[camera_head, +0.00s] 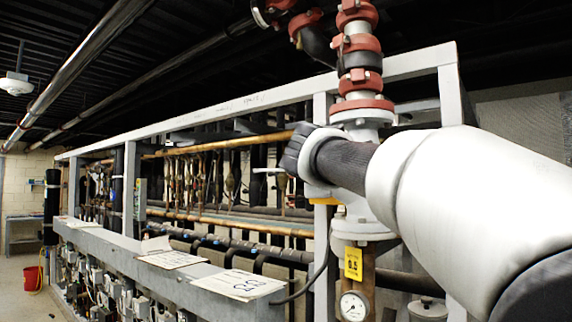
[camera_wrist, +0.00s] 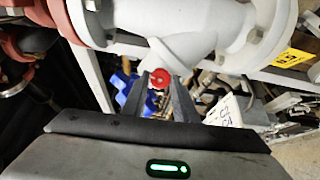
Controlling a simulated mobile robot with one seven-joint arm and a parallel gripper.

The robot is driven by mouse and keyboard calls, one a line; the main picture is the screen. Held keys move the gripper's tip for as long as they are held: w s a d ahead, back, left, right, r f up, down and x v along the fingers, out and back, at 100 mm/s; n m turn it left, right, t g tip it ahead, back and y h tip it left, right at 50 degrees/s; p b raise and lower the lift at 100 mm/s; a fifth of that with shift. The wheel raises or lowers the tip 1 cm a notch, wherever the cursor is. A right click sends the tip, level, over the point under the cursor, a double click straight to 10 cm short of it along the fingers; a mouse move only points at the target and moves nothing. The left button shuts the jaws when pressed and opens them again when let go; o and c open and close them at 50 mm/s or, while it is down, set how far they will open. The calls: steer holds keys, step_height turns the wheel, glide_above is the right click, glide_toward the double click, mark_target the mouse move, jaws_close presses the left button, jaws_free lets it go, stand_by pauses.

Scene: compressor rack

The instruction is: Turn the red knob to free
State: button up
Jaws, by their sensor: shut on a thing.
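The red knob (camera_wrist: 161,77) is small and sits in front of the light grey valve body (camera_wrist: 195,42) in the wrist view. My gripper (camera_wrist: 159,84) has its two dark fingers on either side of the knob and is shut on it. I cannot make out any marking or the knob's turn position. In the head view my gripper (camera_head: 296,152) is at the grey valve pipe, seen from behind. There the knob is hidden by my gripper and arm.
A vertical pipe with red couplings (camera_head: 360,82) rises above the valve. A yellow tag (camera_head: 353,262) and a round gauge (camera_head: 353,306) are below it. The grey rack frame (camera_head: 232,104) runs to the left, with papers (camera_head: 238,283) on its ledge. A red bucket (camera_head: 33,278) stands on the far-left floor.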

steer(key=shift+n, duration=0.9)
steer(key=shift+f, duration=0.1)
steer(key=o, duration=1.1)
steer(key=shift+c, duration=0.2)
steer(key=shift+s, duration=0.1)
steer(key=b+v, duration=0.1)
steer(key=v, duration=1.1)
steer(key=shift+d, duration=0.1)
